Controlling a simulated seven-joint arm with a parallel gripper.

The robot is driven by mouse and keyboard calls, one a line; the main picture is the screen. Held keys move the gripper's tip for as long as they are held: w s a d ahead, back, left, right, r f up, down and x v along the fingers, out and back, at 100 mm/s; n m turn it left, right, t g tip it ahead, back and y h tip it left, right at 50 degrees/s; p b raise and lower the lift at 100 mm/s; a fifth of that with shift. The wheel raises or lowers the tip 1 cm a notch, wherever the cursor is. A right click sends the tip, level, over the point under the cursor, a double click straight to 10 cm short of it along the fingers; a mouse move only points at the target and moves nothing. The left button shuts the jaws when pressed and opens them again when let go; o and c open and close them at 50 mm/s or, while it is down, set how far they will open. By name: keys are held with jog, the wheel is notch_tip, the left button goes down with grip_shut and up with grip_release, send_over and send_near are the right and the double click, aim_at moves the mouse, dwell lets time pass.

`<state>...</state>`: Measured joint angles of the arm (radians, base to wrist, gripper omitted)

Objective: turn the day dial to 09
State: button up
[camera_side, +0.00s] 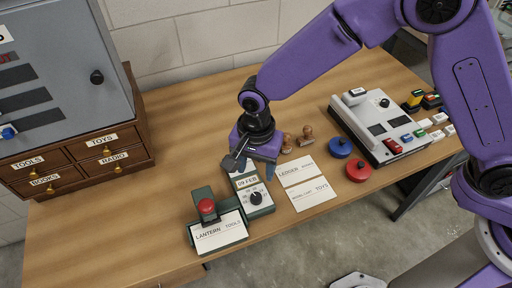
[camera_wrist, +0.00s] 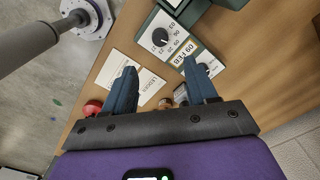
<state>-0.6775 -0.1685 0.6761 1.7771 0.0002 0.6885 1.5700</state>
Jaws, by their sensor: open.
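The date device (camera_side: 265,210) is a pale box with a green body on the table, with a black round day dial (camera_side: 256,198) on its face. Its display card (camera_side: 248,183) reads 09 FEB. In the wrist view the dial (camera_wrist: 160,37) has numbers around it and a light pointer mark; the number it points at is too small to tell. The card (camera_wrist: 186,58) appears upside down there. My gripper (camera_side: 252,168) is open and empty, over the card end of the device. In the wrist view its blue fingers (camera_wrist: 160,75) are spread apart below the dial, clear of it.
A red-knobbed stamp stand (camera_side: 207,207) is close left of the device. Ledger cards (camera_side: 305,183) lie to the right, with wooden stamps (camera_side: 305,135), blue (camera_side: 340,147) and red (camera_side: 358,170) round pads and a keyed machine (camera_side: 380,128) beyond. A drawer cabinet (camera_side: 75,160) stands left.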

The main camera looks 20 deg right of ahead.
notch_tip(320, 180, up, 6)
jog(key=shift+f, duration=0.1)
dwell(0.4)
jog(key=s+d+r+n, duration=0.2)
jog(key=s+d+n, duration=0.4)
jog(key=d, duration=0.5)
jog(key=s+d+r+n, duration=0.2)
jog(key=s+d+n, duration=0.5)
jog(key=d, duration=0.3)
jog(key=s+d+r+n, duration=0.3)
jog(key=s+d+n, duration=0.4)
jog(key=d, duration=0.4)
jog(key=shift+s+d+n, duration=0.15)
jog(key=shift+d+n, duration=0.15)
jog(key=shift+n, duration=0.1)
jog(key=shift+r, duration=0.1)
dwell(1.3)
